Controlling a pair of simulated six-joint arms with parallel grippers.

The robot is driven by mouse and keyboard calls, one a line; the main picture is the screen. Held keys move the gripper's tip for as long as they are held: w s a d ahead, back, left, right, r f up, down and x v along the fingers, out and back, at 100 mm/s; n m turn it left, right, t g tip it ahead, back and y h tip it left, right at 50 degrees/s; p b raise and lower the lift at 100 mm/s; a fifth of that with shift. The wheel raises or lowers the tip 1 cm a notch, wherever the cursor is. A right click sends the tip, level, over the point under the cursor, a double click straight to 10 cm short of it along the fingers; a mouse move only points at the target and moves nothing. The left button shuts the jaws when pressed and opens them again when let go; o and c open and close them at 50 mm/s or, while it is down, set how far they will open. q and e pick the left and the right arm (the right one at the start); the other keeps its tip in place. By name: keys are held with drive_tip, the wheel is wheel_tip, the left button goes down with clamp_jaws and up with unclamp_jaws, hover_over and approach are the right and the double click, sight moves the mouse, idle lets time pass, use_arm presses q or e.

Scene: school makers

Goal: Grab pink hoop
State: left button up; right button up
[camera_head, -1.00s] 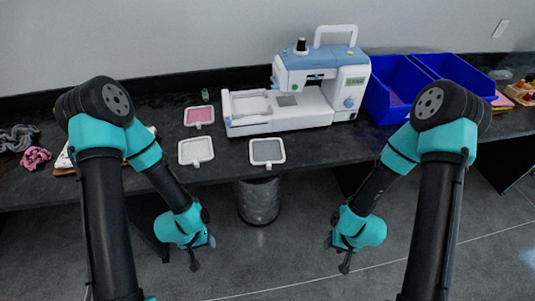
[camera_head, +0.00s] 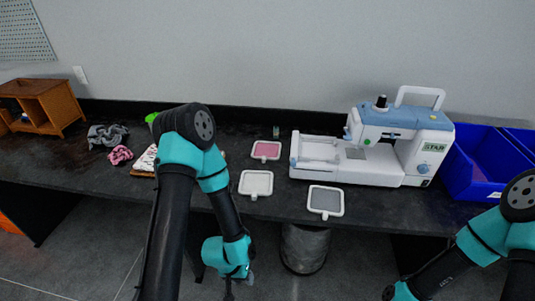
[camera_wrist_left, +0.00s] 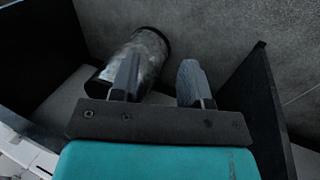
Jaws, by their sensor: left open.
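The pink hoop (camera_head: 266,150) is a small white rounded-square frame with pink fabric and a short tab. It lies flat on the dark table, left of the sewing machine. My left gripper (camera_head: 230,290) hangs low in front of the table edge, below and apart from the hoop. In the left wrist view my left gripper (camera_wrist_left: 159,80) is open, with nothing between its fingers. The hoop is not visible in that view. My right arm is at the lower right, and its gripper is out of the picture.
A white hoop (camera_head: 256,184) and a grey hoop (camera_head: 325,201) lie nearer the table's front edge. The sewing machine (camera_head: 385,150) and blue bins (camera_head: 478,185) stand right. A metal bin (camera_head: 304,248) stands on the floor. Scrunchies (camera_head: 107,135) and a wooden organizer (camera_head: 50,103) are left.

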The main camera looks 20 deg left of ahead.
use_arm(q)
drive_tip(key=o, duration=0.5)
